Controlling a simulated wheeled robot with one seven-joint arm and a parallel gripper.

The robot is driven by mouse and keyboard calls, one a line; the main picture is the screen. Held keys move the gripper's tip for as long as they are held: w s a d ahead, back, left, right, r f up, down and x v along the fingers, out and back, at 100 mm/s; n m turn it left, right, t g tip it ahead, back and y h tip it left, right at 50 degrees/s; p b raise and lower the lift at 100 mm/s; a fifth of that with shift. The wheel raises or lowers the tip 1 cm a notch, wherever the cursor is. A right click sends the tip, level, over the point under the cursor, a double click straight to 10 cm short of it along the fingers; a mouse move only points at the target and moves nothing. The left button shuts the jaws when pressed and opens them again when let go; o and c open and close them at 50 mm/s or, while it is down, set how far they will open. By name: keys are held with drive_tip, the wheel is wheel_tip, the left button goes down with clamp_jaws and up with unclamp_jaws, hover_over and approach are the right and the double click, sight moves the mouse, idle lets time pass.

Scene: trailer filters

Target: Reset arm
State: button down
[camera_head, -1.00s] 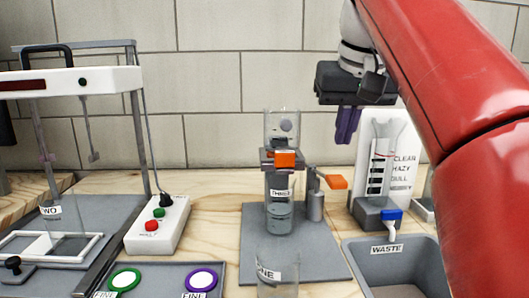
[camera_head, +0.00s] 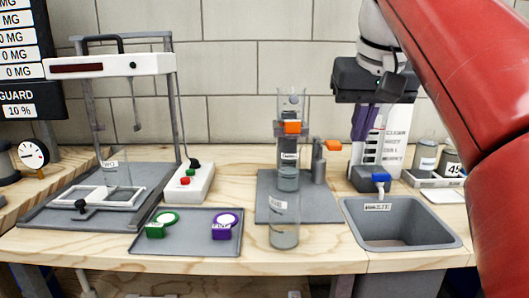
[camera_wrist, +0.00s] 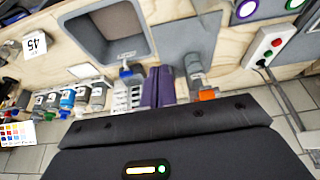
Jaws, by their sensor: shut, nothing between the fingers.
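My gripper (camera_head: 364,122) hangs above the back right of the bench in the head view, its purple fingers pointing down and closed together with nothing between them. In the wrist view my gripper (camera_wrist: 158,72) shows its two purple fingers side by side. My red arm comes in from the upper right of the head view. The fingers are in front of the white measuring stand (camera_head: 394,140) and hide part of it.
A clear column with orange clamps (camera_head: 289,160) stands on a grey plate left of my gripper. A clear beaker (camera_head: 284,225) is at the front. The grey waste bin (camera_head: 440,236) is at right. A framed rig (camera_head: 110,67), button box (camera_head: 190,184) and tray (camera_head: 190,246) are at left.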

drive_tip(key=s+f, duration=0.4)
drive_tip(key=f, duration=0.6)
drive_tip(key=s+f, duration=0.5)
drive_tip(key=f, duration=0.6)
drive_tip(key=s+f+t, duration=0.1)
drive_tip(key=s+f, duration=0.4)
drive_tip(key=f, duration=0.5)
drive_tip(key=shift+s+d+f, duration=0.15)
drive_tip(key=shift+s+f, duration=0.1)
drive_tip(key=shift+f, duration=0.05)
